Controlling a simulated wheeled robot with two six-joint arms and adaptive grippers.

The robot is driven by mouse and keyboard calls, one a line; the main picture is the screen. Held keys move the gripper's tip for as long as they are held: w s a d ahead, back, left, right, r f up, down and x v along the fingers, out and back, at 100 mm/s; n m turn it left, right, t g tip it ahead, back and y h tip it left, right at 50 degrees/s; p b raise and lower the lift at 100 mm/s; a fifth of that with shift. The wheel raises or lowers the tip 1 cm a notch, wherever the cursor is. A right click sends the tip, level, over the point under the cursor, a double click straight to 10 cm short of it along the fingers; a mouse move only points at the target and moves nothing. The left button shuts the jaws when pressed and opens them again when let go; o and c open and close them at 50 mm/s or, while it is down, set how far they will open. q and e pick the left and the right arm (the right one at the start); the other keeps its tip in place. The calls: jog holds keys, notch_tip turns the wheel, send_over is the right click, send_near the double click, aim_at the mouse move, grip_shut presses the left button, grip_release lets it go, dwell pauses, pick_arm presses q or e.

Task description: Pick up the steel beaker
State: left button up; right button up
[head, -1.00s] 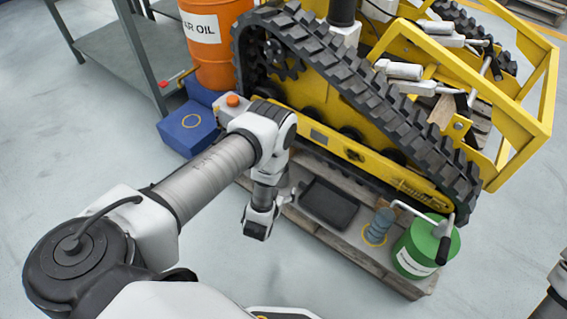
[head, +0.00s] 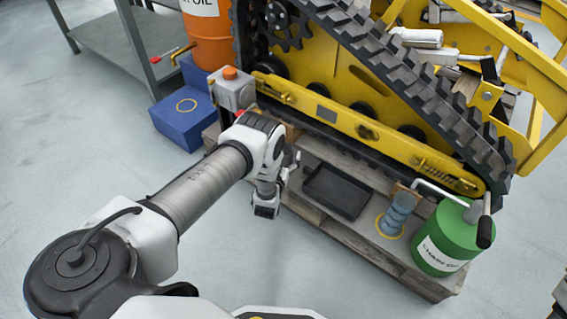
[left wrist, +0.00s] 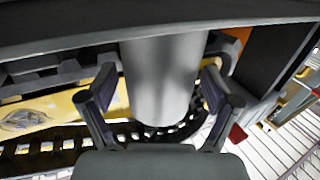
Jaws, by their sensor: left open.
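The steel beaker (left wrist: 160,75) shows in the left wrist view as a smooth grey cylinder, with its upper part cut by a dark edge. My left gripper (left wrist: 158,88) is open, with one finger on each side of the beaker. I cannot tell whether the fingers touch it. In the head view my left gripper (head: 287,167) is small, beside the pallet edge and partly hidden by my wrist. I cannot make out the beaker there. My right gripper is out of view.
A yellow tracked carrier (head: 345,118) stands behind a wooden pallet (head: 345,232). On the pallet are a black tray (head: 337,192), a blue-grey ribbed object (head: 397,213) and a green can (head: 446,240). A blue box (head: 184,118) and orange drum (head: 211,42) stand left. The front floor is clear.

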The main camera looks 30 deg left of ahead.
pick_arm(q)
jog(key=c, duration=1.3)
jog(key=shift+r, duration=0.2)
